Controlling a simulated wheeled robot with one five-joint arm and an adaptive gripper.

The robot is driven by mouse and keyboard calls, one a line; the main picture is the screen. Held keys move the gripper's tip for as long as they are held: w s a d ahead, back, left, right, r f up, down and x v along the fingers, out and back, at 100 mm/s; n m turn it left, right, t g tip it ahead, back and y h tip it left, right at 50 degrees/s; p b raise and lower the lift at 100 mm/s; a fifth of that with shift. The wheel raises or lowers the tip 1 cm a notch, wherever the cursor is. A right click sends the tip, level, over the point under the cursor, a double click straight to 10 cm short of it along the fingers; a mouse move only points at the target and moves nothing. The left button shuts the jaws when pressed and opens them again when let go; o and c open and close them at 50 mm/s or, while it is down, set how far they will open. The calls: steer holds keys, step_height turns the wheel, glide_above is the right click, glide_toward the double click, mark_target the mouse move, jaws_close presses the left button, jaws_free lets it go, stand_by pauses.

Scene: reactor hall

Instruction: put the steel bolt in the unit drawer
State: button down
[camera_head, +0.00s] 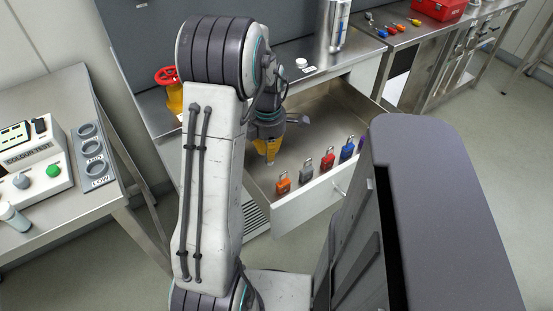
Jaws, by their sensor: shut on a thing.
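The unit drawer (338,108) is pulled open under the steel worktop, a wide metal tray with a pale front. My gripper (269,158) points down over the left part of the drawer, with yellow-orange at its fingers. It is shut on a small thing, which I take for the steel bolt. The bolt is mostly hidden by my gripper and I cannot make out its shape. I cannot tell how high the fingertips are above the drawer floor.
A row of padlocks, including an orange one (283,184), a red one (327,160) and a blue one (347,151), lines the drawer front. A red valve wheel (167,76) is on the left of the worktop. A colour-test bench (75,210) stands at left.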

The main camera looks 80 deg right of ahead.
mark_target(269, 164)
steer(key=shift+f, duration=2.65)
steer(key=shift+f, duration=0.1)
steer(key=c, duration=1.4)
jaws_free()
step_height(269, 164, up, 12)
steer(key=shift+a+r, duration=0.15)
